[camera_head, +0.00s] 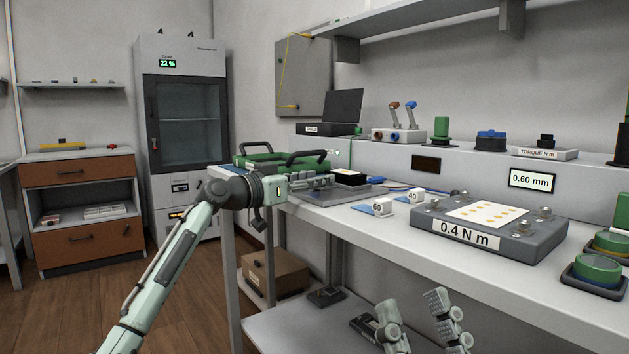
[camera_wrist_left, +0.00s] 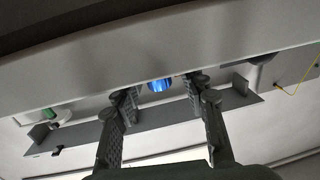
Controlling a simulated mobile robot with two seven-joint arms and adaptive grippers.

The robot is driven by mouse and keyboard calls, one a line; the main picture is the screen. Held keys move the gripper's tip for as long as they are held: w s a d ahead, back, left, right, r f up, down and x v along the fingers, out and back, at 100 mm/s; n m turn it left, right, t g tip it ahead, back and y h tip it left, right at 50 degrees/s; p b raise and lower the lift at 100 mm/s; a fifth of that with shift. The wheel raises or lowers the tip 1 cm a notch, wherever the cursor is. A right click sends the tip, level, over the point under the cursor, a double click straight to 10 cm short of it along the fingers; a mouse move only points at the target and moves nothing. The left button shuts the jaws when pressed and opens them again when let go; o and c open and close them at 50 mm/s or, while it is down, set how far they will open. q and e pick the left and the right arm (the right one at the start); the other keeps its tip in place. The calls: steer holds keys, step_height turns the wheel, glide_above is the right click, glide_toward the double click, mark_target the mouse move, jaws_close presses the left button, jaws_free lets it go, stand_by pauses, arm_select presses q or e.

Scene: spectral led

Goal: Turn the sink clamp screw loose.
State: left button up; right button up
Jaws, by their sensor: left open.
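A dark grey block (camera_head: 540,240) labelled 0.4 N m stands on the bench, a white board (camera_head: 488,214) with yellow dots on its top. Several silver screws sit around the board, one at the front right (camera_head: 519,226); I cannot tell which is the sink clamp screw. My left gripper (camera_head: 325,181) is open and empty near the bench's left end, apart from the block. Its spread fingers show in the left wrist view (camera_wrist_left: 160,98), a blue object (camera_wrist_left: 159,86) beyond them. My right gripper (camera_head: 415,298) is open and empty low in front of the bench, its palm cut off.
A green case (camera_head: 268,159) with black handles lies near my left gripper. Green round parts (camera_head: 597,267) are at the right. A wall shelf (camera_head: 430,18) hangs above.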

arm_select(q)
steer(key=shift+c, duration=0.4)
jaws_close()
